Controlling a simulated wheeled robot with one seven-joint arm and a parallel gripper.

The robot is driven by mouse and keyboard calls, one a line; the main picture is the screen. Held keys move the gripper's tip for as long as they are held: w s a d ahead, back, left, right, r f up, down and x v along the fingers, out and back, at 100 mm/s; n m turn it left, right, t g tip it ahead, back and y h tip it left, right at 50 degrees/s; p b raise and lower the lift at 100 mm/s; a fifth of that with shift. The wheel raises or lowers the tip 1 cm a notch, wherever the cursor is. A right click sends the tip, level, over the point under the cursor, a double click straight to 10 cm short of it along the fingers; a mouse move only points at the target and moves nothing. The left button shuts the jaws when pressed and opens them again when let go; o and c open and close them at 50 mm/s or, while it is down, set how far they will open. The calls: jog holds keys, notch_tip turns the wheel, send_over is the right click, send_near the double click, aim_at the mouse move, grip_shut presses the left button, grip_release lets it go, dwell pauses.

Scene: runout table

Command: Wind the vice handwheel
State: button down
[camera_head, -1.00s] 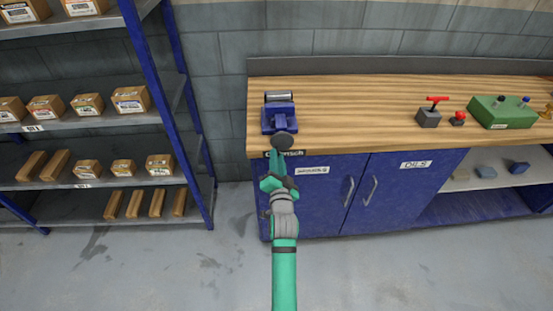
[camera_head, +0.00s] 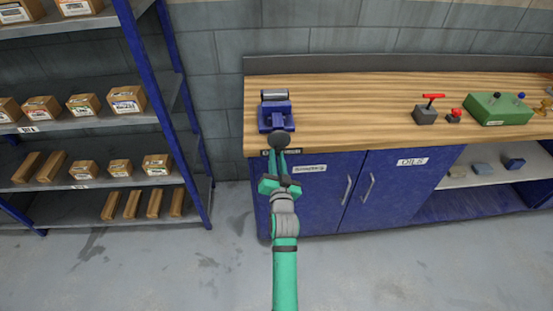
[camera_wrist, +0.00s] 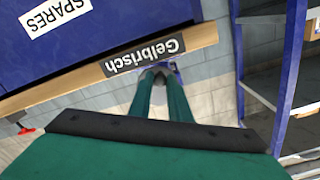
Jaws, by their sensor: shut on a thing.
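The blue vice (camera_head: 276,112) stands on the left end of the wooden bench, with a grey roller-like part at its back. Its dark round handwheel (camera_head: 279,141) faces me at the bench's front edge. My green gripper (camera_head: 279,153) reaches up from below, and its fingertips meet at the handwheel. In the wrist view my two long fingers (camera_wrist: 160,80) converge on a small dark part of the handwheel, with a bit of the blue vice (camera_wrist: 174,67) behind. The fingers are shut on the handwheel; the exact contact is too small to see.
The wooden bench (camera_head: 350,100) has blue cabinet doors below. A grey box with a red lever (camera_head: 427,112), a red knob and a green box (camera_head: 499,108) stand to the right. A shelf rack (camera_head: 90,130) with cartons is at left. The floor between is clear.

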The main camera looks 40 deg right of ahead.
jog(key=c, duration=1.8)
grip_release()
jog(key=shift+s+d, duration=0.15)
jog(key=shift+o, duration=0.2)
jog(key=m, duration=2.4)
jog(key=shift+a+m, duration=0.2)
jog(key=shift+m, duration=0.5)
